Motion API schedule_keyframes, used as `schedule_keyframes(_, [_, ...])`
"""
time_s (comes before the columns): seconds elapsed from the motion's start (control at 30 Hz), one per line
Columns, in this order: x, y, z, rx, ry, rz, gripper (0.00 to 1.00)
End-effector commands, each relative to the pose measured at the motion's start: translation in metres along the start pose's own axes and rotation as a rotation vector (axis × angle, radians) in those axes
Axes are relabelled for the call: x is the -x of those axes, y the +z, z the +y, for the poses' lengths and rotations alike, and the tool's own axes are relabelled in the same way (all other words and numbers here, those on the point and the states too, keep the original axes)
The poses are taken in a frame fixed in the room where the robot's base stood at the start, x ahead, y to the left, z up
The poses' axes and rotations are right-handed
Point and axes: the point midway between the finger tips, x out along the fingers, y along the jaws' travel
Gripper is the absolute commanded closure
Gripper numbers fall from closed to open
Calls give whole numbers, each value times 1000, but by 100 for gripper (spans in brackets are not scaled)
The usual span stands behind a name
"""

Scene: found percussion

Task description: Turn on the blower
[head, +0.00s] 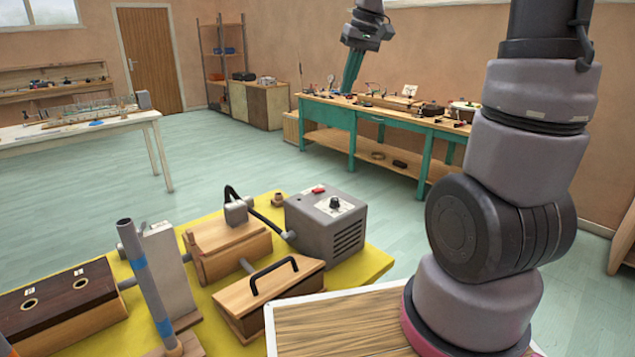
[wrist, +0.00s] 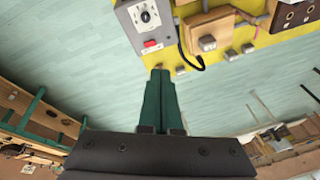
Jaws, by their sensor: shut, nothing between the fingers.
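The blower looks to be the grey box (head: 327,225) at the back right corner of the yellow board, with vent slots on its side. Its top has a red rocker switch (head: 318,190) and a black knob (head: 336,202) on a pale plate. In the wrist view the box (wrist: 128,22) is at the top, with the red switch (wrist: 151,44) near its lower edge. My gripper (head: 348,90) has teal fingers, shut and empty, pointing down in the air above the box. In the wrist view its fingertips (wrist: 160,72) appear just below the switch, apart from it. Which way the switch is set cannot be told.
The yellow board (head: 378,262) also bears wooden boxes (head: 228,248), a black-handled block (head: 270,290) and an upright grey tube (head: 145,280). A black hose (head: 250,205) runs by the blower. A green workbench (head: 390,118) stands behind. Open floor lies between.

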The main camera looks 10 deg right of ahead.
Motion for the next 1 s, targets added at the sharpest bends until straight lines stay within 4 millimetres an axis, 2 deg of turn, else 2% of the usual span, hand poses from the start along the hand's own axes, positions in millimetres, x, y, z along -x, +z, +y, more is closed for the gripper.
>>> schedule_keyframes(0.03, [-15, -12, 2, 27, -3, -31, 100])
schedule_keyframes(0.1, [-33, -27, 5, 67, -8, -67, 100])
schedule_keyframes(0.3, [-93, -62, 14, 183, -30, -166, 100])
schedule_keyframes(0.5, [-156, -86, 22, 291, -59, -257, 100])
schedule_keyframes(0.6, [-181, -92, 25, 331, -72, -289, 100])
schedule_keyframes(0.8, [-209, -97, 28, 376, -89, -324, 100])
schedule_keyframes(1.0, [-212, -98, 29, 384, -91, -329, 100])
